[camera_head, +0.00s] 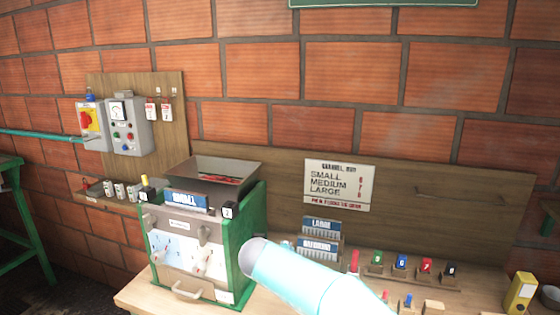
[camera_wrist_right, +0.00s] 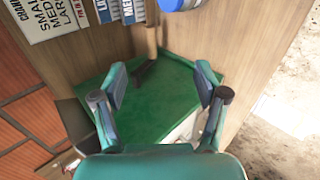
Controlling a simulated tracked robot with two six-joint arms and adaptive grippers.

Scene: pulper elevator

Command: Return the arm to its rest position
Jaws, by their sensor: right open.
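My right arm (camera_head: 310,280), pale blue with a dark rounded end, reaches in from the bottom right of the head view and ends beside the right side of the green-sided pulper machine (camera_head: 251,225). Its gripper cannot be made out there. In the right wrist view my right gripper (camera_wrist_right: 161,82) is open, its two fingers well apart with nothing between them. A green surface (camera_wrist_right: 172,105) lies beyond the fingers; I cannot tell the distance. My left gripper is not in view.
The bench holds label boxes (camera_head: 318,246), a row of coloured tags (camera_head: 401,263) and a yellow box (camera_head: 520,292). A wooden board with a size sign (camera_head: 339,185) stands behind. A control box (camera_head: 128,125) hangs on the brick wall at left.

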